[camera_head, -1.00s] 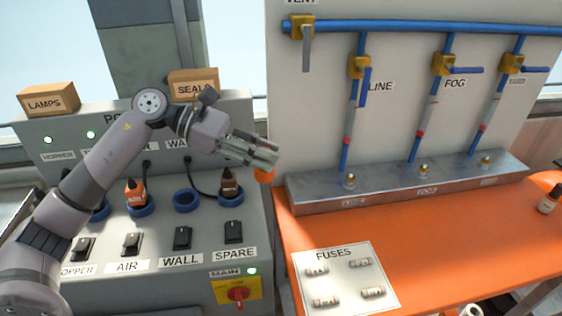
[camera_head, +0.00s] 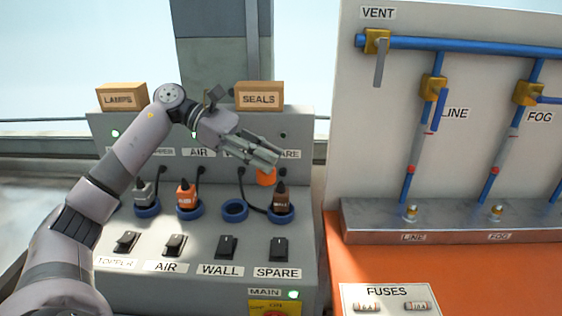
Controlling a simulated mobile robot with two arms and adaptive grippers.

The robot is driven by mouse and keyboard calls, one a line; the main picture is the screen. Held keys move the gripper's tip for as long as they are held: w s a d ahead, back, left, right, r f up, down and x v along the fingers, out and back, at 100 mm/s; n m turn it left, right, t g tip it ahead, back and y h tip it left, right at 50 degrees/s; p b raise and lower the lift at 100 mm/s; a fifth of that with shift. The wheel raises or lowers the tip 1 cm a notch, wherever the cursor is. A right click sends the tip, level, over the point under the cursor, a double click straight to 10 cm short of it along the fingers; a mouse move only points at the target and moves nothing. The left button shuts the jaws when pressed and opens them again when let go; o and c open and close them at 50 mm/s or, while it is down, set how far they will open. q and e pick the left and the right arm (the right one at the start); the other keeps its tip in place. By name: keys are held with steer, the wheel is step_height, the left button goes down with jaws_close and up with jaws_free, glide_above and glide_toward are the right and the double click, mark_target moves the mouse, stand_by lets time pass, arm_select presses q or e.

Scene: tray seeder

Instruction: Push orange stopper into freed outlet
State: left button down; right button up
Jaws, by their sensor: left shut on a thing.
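My left gripper (camera_head: 268,160) is shut on the orange stopper (camera_head: 266,176), which hangs below its fingertips. It is in front of the grey outlet panel (camera_head: 132,219), above the brown plug (camera_head: 281,196) in the picture. The empty blue-ringed outlet (camera_head: 235,210), above the WALL label, is lower left of the stopper, and the two are apart. My right gripper is not in view.
A grey plug (camera_head: 144,191) and an orange plug (camera_head: 186,194) stand in the outlets at left. Cables hang behind the plugs. Black switches line the panel's front. SEALS (camera_head: 259,96) and LAMPS (camera_head: 122,97) boxes sit on top. A pipe board (camera_head: 375,140) stands right.

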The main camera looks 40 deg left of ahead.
arm_select(q)
steer(key=s+a, duration=0.1)
steer(key=a, duration=0.8)
steer(key=shift+s+a+f, duration=0.15)
steer(key=shift+s+f, duration=0.1)
steer(key=shift+s, duration=0.05)
